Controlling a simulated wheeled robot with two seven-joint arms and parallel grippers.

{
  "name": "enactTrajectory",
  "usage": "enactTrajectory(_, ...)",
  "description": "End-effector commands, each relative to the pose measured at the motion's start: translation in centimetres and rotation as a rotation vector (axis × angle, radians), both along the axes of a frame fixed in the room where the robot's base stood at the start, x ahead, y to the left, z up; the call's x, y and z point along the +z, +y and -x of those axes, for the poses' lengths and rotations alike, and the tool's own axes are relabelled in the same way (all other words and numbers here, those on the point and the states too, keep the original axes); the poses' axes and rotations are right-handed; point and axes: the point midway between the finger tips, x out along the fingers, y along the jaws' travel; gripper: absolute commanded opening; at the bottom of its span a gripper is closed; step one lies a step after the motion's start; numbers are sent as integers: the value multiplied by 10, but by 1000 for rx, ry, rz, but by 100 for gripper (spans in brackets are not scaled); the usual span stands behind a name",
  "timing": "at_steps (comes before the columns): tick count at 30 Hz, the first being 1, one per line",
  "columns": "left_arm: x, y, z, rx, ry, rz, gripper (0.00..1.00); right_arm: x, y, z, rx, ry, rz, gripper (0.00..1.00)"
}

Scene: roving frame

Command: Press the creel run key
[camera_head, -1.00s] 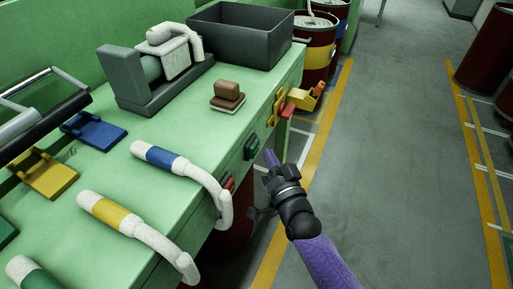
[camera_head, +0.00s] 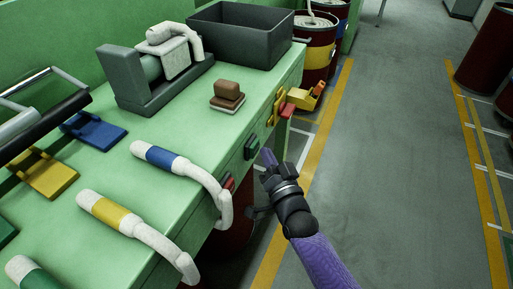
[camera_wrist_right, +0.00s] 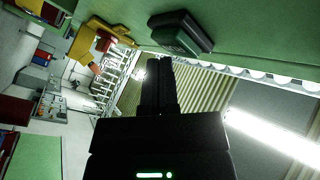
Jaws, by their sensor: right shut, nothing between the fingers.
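A dark green key (camera_head: 251,146) in a dark housing sits on the front face of the green bench. A red key (camera_head: 228,183) sits nearer on the same face. In the right wrist view the shut fingers (camera_wrist_right: 160,75) point up towards the green key (camera_wrist_right: 180,33), with a small gap in the picture. My left gripper is not in view.
The green bench (camera_head: 110,170) carries white hoses with coloured bands, a brown block (camera_head: 228,95) and a grey bin (camera_head: 238,36). A yellow bracket with a red block (camera_head: 287,111) juts from its far front. Drums (camera_head: 316,40) stand beyond.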

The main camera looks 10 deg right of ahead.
Motion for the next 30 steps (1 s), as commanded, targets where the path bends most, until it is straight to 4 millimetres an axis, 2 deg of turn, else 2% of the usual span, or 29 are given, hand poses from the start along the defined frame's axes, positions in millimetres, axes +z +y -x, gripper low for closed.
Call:
enactTrajectory(13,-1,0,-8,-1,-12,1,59,0,2,-2,0,0,1,0)
enactTrajectory(30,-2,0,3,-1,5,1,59,-1,8,-5,0,1,1,0)
